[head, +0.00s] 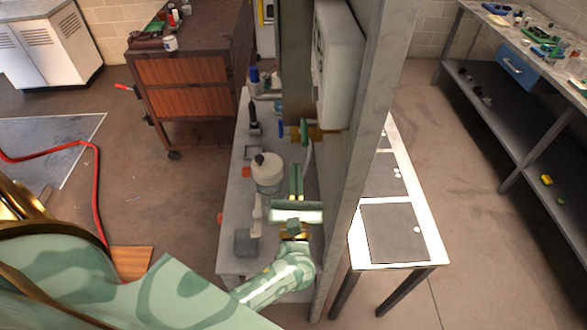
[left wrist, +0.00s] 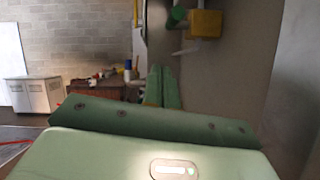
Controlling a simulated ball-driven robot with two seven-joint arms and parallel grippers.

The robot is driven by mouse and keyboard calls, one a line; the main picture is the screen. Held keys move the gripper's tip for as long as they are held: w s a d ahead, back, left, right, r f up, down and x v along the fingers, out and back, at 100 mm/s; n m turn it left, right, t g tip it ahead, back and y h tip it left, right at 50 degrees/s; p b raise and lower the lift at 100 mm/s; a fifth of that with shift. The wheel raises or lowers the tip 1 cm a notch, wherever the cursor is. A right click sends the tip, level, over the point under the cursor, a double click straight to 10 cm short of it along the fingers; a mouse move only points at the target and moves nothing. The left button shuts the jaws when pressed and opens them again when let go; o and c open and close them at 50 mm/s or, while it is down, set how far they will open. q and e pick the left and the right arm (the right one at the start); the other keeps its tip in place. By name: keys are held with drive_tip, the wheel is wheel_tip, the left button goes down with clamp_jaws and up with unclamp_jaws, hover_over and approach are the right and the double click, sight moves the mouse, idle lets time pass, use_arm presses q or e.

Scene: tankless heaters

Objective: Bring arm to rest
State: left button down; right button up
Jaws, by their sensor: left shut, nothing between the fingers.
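My left arm comes in from the lower left in the head view. My left gripper (head: 296,168) is shut with nothing in it, its green fingers side by side beside the upright panel (head: 350,180), over the narrow grey bench (head: 235,190). The shut fingers also show in the left wrist view (left wrist: 163,72), pointing away from the camera. My right gripper is not in view. A light grey heater box (head: 340,65) is mounted on the panel. Below it is a brass fitting with a green part (head: 303,131), seen apart from the fingers in the left wrist view (left wrist: 205,22).
A white-lidded jar (head: 267,172) and other small items stand on the bench left of the gripper. A wooden cart (head: 190,85) is behind. A white-topped table (head: 398,215) stands right of the panel. A red hose (head: 97,190) lies on the open floor at left.

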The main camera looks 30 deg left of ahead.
use_arm(q)
drive_tip(key=r+b+v, duration=0.1)
drive_tip(key=v, duration=0.7)
drive_tip(key=shift+d+r+b, duration=0.2)
drive_tip(key=shift+d+b, duration=0.1)
drive_tip(key=shift+b, duration=0.05)
